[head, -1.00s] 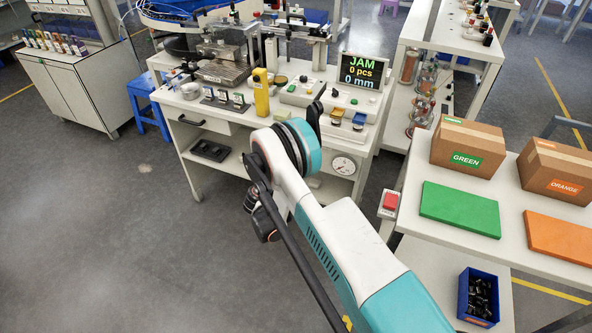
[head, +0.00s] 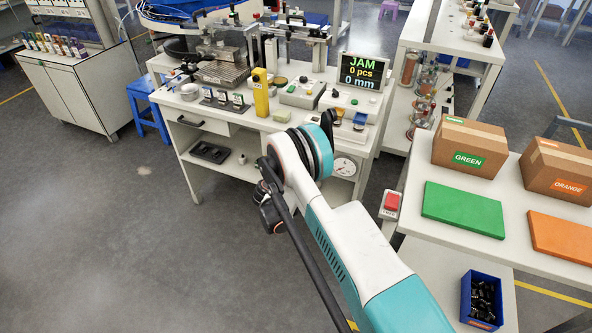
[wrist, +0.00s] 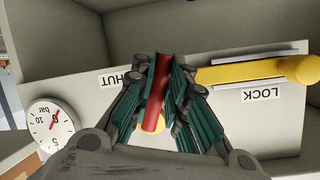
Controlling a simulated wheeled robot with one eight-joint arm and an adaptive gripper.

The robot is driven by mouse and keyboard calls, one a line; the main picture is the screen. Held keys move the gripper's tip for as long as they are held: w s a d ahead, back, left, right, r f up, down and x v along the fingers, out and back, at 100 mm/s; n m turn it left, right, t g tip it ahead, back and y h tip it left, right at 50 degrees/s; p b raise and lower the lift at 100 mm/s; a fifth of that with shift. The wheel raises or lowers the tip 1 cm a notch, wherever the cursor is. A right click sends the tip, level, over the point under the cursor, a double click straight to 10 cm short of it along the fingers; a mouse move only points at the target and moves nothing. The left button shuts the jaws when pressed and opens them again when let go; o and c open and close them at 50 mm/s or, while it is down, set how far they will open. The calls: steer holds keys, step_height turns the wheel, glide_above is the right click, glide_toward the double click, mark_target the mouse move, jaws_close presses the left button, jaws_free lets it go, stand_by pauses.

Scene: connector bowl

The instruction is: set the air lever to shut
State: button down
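In the wrist view, a red lever (wrist: 161,82) stands roughly upright in the picture, between the two green-padded fingers of my gripper (wrist: 165,85). The pads lie close along both sides of it, and the gripper looks shut on it. A small yellow part (wrist: 152,127) shows at the lever's lower end. An upside-down label, partly covered by a finger and reading "HUT" (wrist: 122,80), is just left of the lever. In the head view my gripper is hidden behind my arm, at the workbench front.
A yellow bar (wrist: 260,73) with a round end lies right of the gripper, above an upside-down "LOCK" label (wrist: 261,95). A pressure gauge (wrist: 49,124) is at left; it also shows in the head view (head: 344,167). A screen (head: 362,82) reads JAM, 0 pcs, 0 mm.

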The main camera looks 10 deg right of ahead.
steer(key=shift+s+d+f+n+g+h, duration=0.1)
steer(key=shift+s+d+n+g+h, duration=0.2)
steer(key=shift+d+n+h, duration=0.35)
steer(key=shift+s+d+f+n+g+h, duration=0.1)
steer(key=shift+s+d+n+g+h, duration=0.2)
steer(key=shift+n, duration=0.65)
steer(key=c, duration=1.8)
jaws_free()
steer(key=shift+c, duration=0.2)
steer(key=v, duration=1.2)
steer(key=shift+s, duration=0.15)
steer(key=shift+f, duration=0.1)
